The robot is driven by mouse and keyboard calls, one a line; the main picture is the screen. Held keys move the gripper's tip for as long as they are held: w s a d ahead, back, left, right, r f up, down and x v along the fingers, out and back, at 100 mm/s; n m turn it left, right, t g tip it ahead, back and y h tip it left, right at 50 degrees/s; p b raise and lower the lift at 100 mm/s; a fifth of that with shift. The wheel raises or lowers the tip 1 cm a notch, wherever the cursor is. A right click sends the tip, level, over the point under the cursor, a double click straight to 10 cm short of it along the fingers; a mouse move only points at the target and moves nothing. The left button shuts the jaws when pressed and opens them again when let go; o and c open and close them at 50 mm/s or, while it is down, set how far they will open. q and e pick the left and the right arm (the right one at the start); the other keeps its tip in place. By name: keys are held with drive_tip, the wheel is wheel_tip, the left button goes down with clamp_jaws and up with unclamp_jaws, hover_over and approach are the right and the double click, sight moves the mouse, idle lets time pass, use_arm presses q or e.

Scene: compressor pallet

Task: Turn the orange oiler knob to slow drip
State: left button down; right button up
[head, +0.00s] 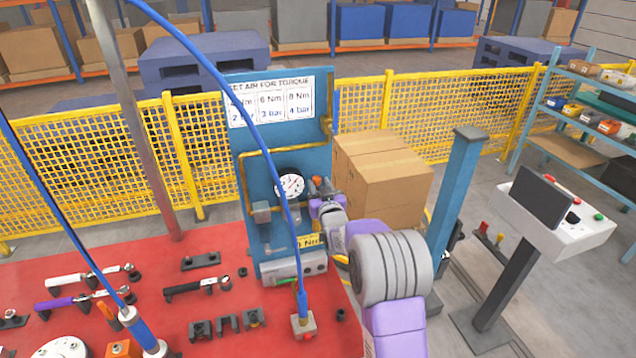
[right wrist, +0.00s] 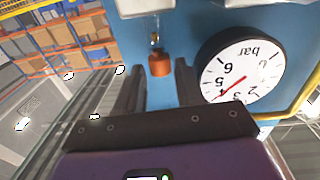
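The orange oiler knob (right wrist: 160,64) shows in the right wrist view under a small brass and glass fitting, against the blue panel. It is small in the head view (head: 316,181), just right of the gauge. My right gripper (right wrist: 159,72) is open, with one dark finger on each side of the knob near the fingertips. A gap shows on both sides, and I see no contact. In the head view the right gripper (head: 319,193) is at the panel's right edge, largely hidden by its own wrist. My left gripper is not in view.
A round pressure gauge (right wrist: 241,68) sits close beside the right finger. The blue panel (head: 262,140) carries a torque chart (head: 270,97) and yellow piping. A blue hose (head: 232,90) hangs in front. Tools lie on the red table (head: 200,262); cardboard boxes (head: 385,180) stand behind.

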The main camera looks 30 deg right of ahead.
drive_tip(key=shift+w+d, duration=0.2)
drive_tip(key=shift+w, duration=0.4)
clamp_jaws()
drive_tip(key=shift+d+f+n+y+b, duration=0.1)
drive_tip(key=shift+d+n+y+b, duration=0.1)
drive_tip(key=shift+n+y+b, duration=0.45)
drive_tip(key=shift+d+n+t+y+b, duration=0.2)
drive_tip(key=shift+n+t+y+b, duration=0.15)
drive_tip(key=shift+y+b, duration=0.45)
drive_tip(key=shift+n+y, duration=0.3)
drive_tip(key=shift+y, duration=0.25)
drive_tip(key=shift+d+r+n+y+p, duration=0.1)
drive_tip(key=shift+r+n+y+p, duration=0.1)
drive_tip(key=shift+n+y+p, duration=0.55)
drive_tip(key=shift+d+n+y+p, duration=0.1)
drive_tip(key=shift+n+y+p, duration=1.05)
drive_tip(key=shift+y, duration=0.7)
